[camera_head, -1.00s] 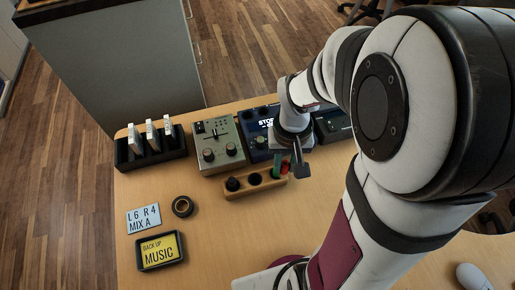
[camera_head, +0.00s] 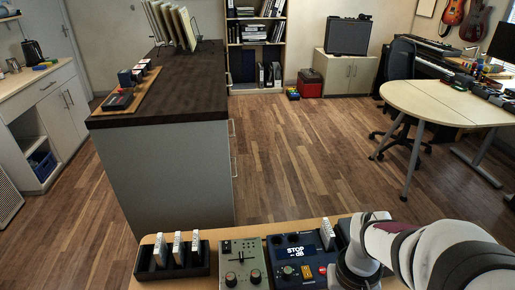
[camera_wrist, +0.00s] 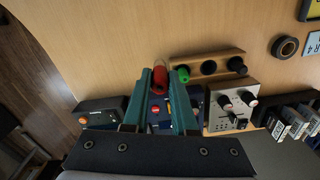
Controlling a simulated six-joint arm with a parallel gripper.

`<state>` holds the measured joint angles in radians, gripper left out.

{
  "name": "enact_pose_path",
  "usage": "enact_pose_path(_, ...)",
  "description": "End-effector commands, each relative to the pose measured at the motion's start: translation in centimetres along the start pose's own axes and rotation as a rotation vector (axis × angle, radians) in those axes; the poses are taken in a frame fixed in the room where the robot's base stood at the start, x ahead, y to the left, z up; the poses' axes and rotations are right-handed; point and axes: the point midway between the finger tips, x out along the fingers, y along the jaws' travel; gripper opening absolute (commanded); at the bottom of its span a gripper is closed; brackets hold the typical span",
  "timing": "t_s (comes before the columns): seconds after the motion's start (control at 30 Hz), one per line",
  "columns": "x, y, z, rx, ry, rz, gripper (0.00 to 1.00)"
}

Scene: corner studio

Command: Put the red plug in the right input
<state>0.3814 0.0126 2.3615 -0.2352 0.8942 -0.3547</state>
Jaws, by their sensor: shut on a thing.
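In the wrist view my gripper (camera_wrist: 159,72) has its teal fingers closed around a red plug (camera_wrist: 160,79), near the left end of a wooden block (camera_wrist: 205,55). The block holds a green plug (camera_wrist: 183,74) and two dark round shapes. Behind the red plug, partly hidden by my fingers, is a blue unit (camera_wrist: 157,113) with coloured buttons. In the head view the blue unit (camera_head: 282,242) has a "STOP dB" display. My wrist hides its right side there, and my fingertips and the plug are out of sight. I cannot make out the inputs.
A grey-green unit (camera_head: 242,254) and a black rack (camera_head: 146,266) with white cards stand left of the blue unit. A black box with an orange button (camera_wrist: 101,111) is left of my fingers in the wrist view. A tape roll (camera_wrist: 286,47) lies on open tabletop.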

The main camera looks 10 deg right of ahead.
Motion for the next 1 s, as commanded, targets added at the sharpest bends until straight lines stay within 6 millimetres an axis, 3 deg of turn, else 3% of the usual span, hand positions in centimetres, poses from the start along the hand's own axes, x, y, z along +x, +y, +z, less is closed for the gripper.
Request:
enact_pose_path(0.27,0.0,0.0,-0.1,0.0,0.0,0.0,0.0)
enact_pose_path(0.37,-0.1,-0.1,-1.3,-0.002,0.0,0.001,0.0)
enact_pose_path(0.47,-0.5,-0.5,-4.4,-0.004,-0.001,0.002,0.0)
enact_pose_path(0.63,-0.4,-2.2,-12.6,-0.008,-0.004,0.003,0.0)
enact_pose_path(0.8,1.1,-5.6,-20.5,-0.006,-0.006,0.002,0.0)
enact_pose_path(0.9,2.0,-7.2,-23.2,-0.003,-0.004,0.001,0.0)
enact_pose_path(1.0,2.6,-8.0,-24.5,-0.001,-0.003,0.0,0.0)
